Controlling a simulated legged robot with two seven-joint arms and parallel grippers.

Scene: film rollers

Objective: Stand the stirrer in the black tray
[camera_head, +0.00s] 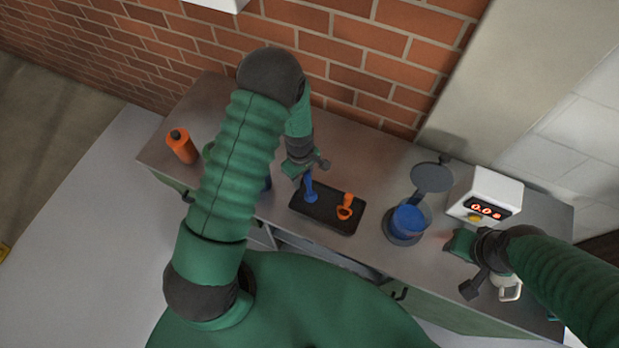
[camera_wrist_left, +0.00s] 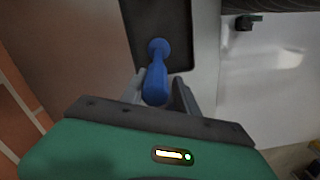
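The blue stirrer (camera_head: 310,190) stands roughly upright, its foot at the left part of the black tray (camera_head: 327,221). In the left wrist view, the stirrer (camera_wrist_left: 156,80) rises from the tray (camera_wrist_left: 179,35) toward my left gripper. My left gripper (camera_head: 303,174) is at the stirrer's upper end. In the left wrist view, its fingers (camera_wrist_left: 160,88) lie on either side of the handle, with a small gap on the right, so it looks open. My right gripper (camera_head: 458,262) is at the right, in front of the white scale; its fingers are unclear.
An orange tool (camera_head: 345,207) is in the tray's right part. A blue-filled container (camera_head: 408,219) and dark round lid (camera_head: 431,177) stand to the right, beside the scale (camera_head: 485,194). A white mug (camera_head: 510,287) is near my right gripper. An orange bottle (camera_head: 182,146) stands far left. A brick wall bounds the back.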

